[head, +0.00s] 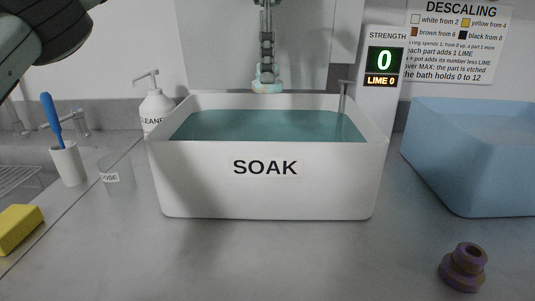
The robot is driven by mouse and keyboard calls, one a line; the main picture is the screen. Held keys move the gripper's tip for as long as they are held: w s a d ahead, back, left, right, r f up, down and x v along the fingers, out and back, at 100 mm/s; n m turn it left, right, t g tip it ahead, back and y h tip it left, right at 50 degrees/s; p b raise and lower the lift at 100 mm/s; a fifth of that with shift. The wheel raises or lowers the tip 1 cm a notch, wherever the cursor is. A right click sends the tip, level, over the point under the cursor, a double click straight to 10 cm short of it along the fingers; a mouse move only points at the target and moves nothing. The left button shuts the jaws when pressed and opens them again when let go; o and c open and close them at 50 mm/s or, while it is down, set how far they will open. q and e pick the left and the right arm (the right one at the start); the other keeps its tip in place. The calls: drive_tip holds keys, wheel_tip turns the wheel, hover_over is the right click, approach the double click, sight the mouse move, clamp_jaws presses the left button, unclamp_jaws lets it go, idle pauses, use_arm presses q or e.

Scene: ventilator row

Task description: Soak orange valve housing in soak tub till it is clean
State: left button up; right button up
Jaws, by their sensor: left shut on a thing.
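My left gripper (267,66) hangs down at the top centre, seen edge-on, above the far side of the soak tub. It is shut on a small pale, whitish-teal part with faint orange tints, which I take to be the orange valve housing (267,87). The part is above the water, near the tub's back rim. The white soak tub (210,190), marked SOAK, stands in the middle with teal liquid (265,126) in it. The strength display (384,60) reads 0 and LIME 0. My right gripper is out of view.
A purple-brown fitting (463,269) stands at the front right. A blue tub (455,165) is at the right. Left are a cleaner bottle (155,108), a clear beaker (115,176), a brush cup (68,164) and a yellow sponge (18,229). A descaling sign (458,45) hangs behind.

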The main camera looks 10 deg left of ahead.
use_arm(q)
drive_tip(key=shift+r, duration=0.1)
drive_tip(key=shift+r, duration=1.95)
